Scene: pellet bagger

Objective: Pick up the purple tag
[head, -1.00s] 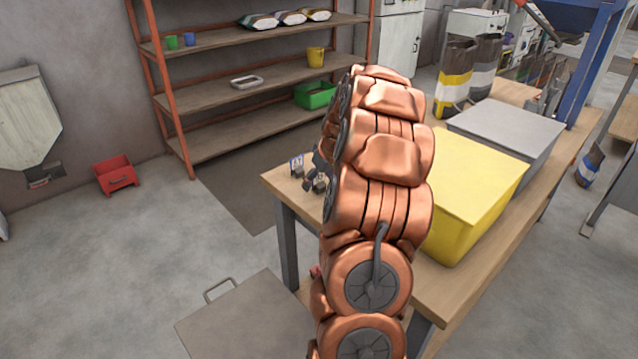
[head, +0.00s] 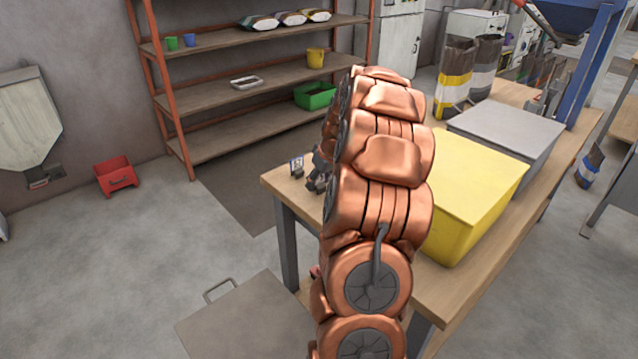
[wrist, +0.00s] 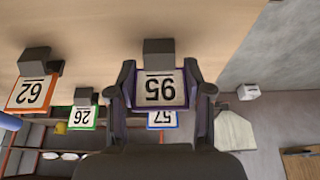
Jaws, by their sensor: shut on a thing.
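The purple tag (wrist: 160,91), a white plate with a purple edge and the number 95, is in the middle of the wrist view, attached to a dark block (wrist: 158,52). My gripper (wrist: 159,80) has one finger on each side of the tag and is shut on it. The purple tag cannot be made out there.
Tags with an orange edge (wrist: 32,93), a green edge (wrist: 82,116) and a blue edge (wrist: 162,119) are close by. A yellow bin (head: 465,215) and a grey bin (head: 540,145) stand on the table (head: 480,275).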

